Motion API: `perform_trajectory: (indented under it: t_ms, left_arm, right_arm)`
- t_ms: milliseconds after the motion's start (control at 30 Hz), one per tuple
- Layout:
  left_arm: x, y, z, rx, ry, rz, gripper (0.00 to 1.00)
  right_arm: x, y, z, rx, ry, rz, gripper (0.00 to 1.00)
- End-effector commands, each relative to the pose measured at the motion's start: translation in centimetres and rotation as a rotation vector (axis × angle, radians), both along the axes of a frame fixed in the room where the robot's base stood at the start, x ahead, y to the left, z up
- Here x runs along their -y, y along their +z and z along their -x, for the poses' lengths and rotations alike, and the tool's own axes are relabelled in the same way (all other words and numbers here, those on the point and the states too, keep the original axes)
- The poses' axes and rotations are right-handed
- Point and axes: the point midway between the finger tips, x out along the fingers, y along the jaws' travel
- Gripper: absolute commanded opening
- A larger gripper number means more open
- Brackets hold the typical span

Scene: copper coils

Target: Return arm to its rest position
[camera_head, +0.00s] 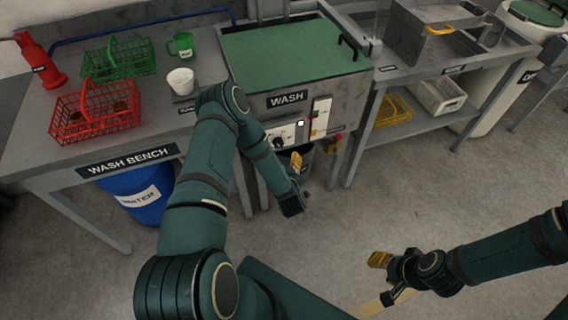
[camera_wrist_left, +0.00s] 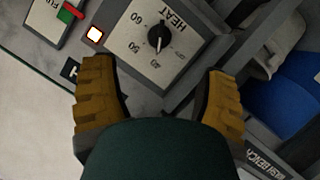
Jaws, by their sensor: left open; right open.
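My left gripper (camera_head: 296,180) hangs in front of the wash station's control panel in the head view, its arm reaching in from the left and bent downward. In the left wrist view its two yellow fingers (camera_wrist_left: 160,108) are spread apart with nothing between them. The heat dial (camera_wrist_left: 159,38) with its black knob lies beyond the fingertips, apart from them. My right gripper (camera_head: 384,278) is at the lower right of the head view, over the floor, with a yellow finger showing; it is open and I see nothing held in it.
The wash station (camera_head: 290,62) has a closed green lid. The wash bench (camera_head: 55,167) at left bears a red basket (camera_head: 95,112), a green basket (camera_head: 118,60), a white cup (camera_head: 180,81) and a green mug (camera_head: 181,45). A blue barrel (camera_head: 140,192) stands below.

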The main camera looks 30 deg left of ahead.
Motion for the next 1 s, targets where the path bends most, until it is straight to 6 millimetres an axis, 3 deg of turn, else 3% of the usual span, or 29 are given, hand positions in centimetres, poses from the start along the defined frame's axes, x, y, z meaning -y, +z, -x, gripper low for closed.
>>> perform_trajectory:
  t_ms: [467, 567, 633, 767, 867, 1000]
  left_arm:
    - [0.7, 0.1, -0.2, -0.019, -0.035, 0.017, 0.74]
    - [2.8, 0.3, -0.5, -0.081, -0.135, 0.063, 0.74]
    - [5.3, 0.5, -0.4, -0.154, -0.244, 0.110, 0.74]
    - [10.5, 1.0, 1.6, -0.333, -0.482, 0.198, 0.74]
    - [14.2, 1.7, 4.5, -0.486, -0.661, 0.252, 0.74]
    - [18.0, 3.1, 10.0, -0.702, -0.886, 0.308, 0.74]
  right_arm:
    - [0.0, 0.0, 0.0, 0.000, 0.000, 0.000, 0.47]
    - [0.0, 0.0, 0.0, 0.000, 0.000, 0.000, 0.47]
    - [0.0, 0.0, 0.0, 0.000, 0.000, 0.000, 0.47]
    - [0.0, 0.0, 0.0, 0.000, 0.000, 0.000, 0.47]
    - [0.0, 0.0, 0.0, 0.000, 0.000, 0.000, 0.47]
    - [0.0, 0.0, 0.0, 0.000, 0.000, 0.000, 0.47]
